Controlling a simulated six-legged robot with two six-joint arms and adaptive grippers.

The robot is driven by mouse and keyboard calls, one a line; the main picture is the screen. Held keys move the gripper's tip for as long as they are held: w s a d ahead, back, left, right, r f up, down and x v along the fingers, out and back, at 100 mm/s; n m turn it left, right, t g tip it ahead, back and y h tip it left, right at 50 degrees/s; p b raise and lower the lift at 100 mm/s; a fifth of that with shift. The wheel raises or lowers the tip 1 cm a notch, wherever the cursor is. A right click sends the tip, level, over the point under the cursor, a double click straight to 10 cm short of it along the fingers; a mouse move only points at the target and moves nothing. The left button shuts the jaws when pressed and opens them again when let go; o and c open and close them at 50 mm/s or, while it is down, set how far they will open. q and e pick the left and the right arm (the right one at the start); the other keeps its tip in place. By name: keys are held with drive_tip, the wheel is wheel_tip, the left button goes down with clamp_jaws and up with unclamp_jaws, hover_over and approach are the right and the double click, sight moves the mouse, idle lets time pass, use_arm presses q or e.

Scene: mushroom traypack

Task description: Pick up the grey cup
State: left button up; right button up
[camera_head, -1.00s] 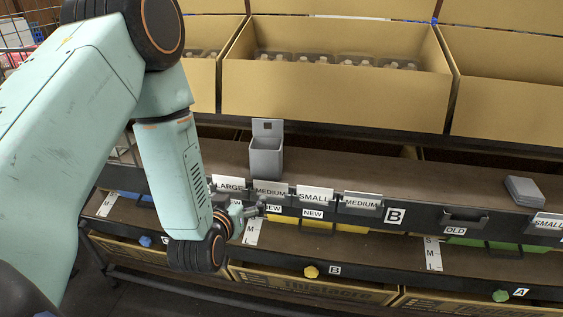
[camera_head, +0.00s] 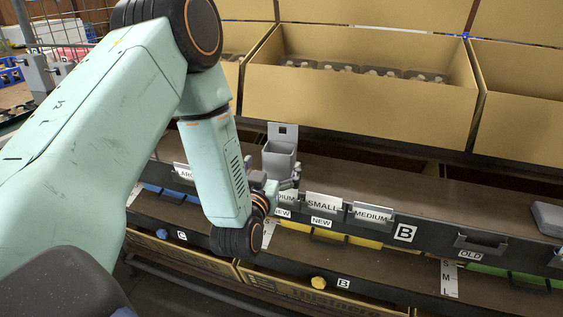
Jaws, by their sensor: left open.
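The grey cup (camera_head: 279,150) stands upright on the dark brown shelf (camera_head: 345,170). It is an open-topped box with a taller back plate that has a small square hole. My left gripper (camera_head: 290,182) is just in front of the cup's lower part and overlaps it in the picture. It is open, and I cannot tell whether it touches the cup. The wrist hides the cup's lower left part. My right gripper is not in view.
Cardboard boxes (camera_head: 352,105) with several packed trays stand behind the shelf. Label holders reading SMALL (camera_head: 323,203) and MEDIUM (camera_head: 371,215) line the front edge. A flat grey item (camera_head: 548,217) lies at far right. The shelf right of the cup is clear.

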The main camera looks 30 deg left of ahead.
sight(282, 147)
use_arm(q)
drive_tip(key=b+x, duration=0.1)
drive_tip(key=x, duration=0.4)
drive_tip(key=shift+w+r, duration=0.15)
drive_tip(key=shift+r, duration=0.05)
drive_tip(key=shift+w, duration=0.25)
drive_tip(key=shift+d+r, duration=0.1)
drive_tip(key=shift+d, duration=0.1)
drive_tip(key=shift+c, duration=0.4)
drive_tip(key=shift+a, duration=0.15)
drive_tip(key=c, duration=1.2)
